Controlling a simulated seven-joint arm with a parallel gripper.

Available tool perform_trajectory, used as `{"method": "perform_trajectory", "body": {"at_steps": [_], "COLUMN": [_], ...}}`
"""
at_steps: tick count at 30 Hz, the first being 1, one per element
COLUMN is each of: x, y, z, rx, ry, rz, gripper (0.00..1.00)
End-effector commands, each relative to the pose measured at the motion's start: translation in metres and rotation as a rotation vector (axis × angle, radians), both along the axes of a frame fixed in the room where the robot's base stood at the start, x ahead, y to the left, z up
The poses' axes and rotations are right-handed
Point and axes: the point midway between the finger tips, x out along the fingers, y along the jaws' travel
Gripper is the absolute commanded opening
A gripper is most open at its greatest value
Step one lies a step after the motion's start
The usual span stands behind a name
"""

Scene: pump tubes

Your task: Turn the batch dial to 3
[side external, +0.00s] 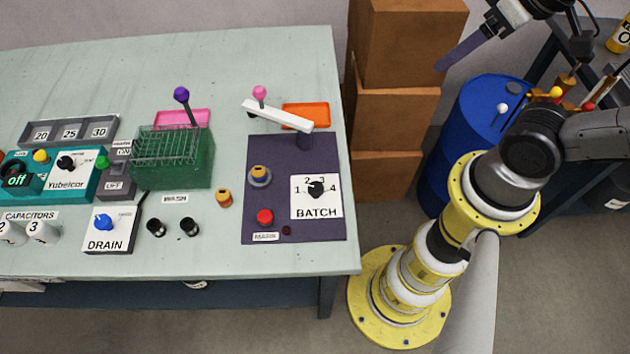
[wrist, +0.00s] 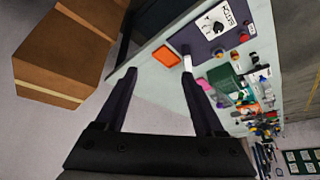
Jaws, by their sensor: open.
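The batch dial (side external: 316,189) is a black knob on a white plate (side external: 303,210) marked 1 to 4 and BATCH. The plate sits on a dark purple panel (side external: 265,165) at the right end of the table. I cannot tell which number the knob points to. In the wrist view the dial (wrist: 217,27) is near the top, right of the fingers. My gripper (wrist: 158,74) is open and empty. In the side view my gripper (side external: 460,52) is at the top right, high up and well apart from the dial, beyond the table's right edge.
A white lever arm (side external: 278,116) with a pink knob stands above the panel's back edge. A red button (side external: 265,216) and a ringed yellow-brown knob (side external: 259,174) are left of the dial. Stacked cardboard boxes (side external: 400,120) and a blue barrel (side external: 475,130) stand right of the table.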

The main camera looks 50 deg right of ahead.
Motion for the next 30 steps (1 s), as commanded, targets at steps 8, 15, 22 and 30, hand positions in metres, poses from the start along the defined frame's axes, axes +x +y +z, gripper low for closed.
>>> {"method": "perform_trajectory", "body": {"at_steps": [8,15,22,30], "x": [0.044,0.101,0.15,0.185], "y": [0.02,0.054,0.098,0.157], "z": [0.032,0.027,-0.007,-0.08], "rx": [0.094,0.134,0.129,0.07], "ry": [0.122,0.312,0.505,0.722], "rz": [-0.065,-0.066,-0.047,0.003], "gripper": [0.71,0.71,0.71,0.71]}}
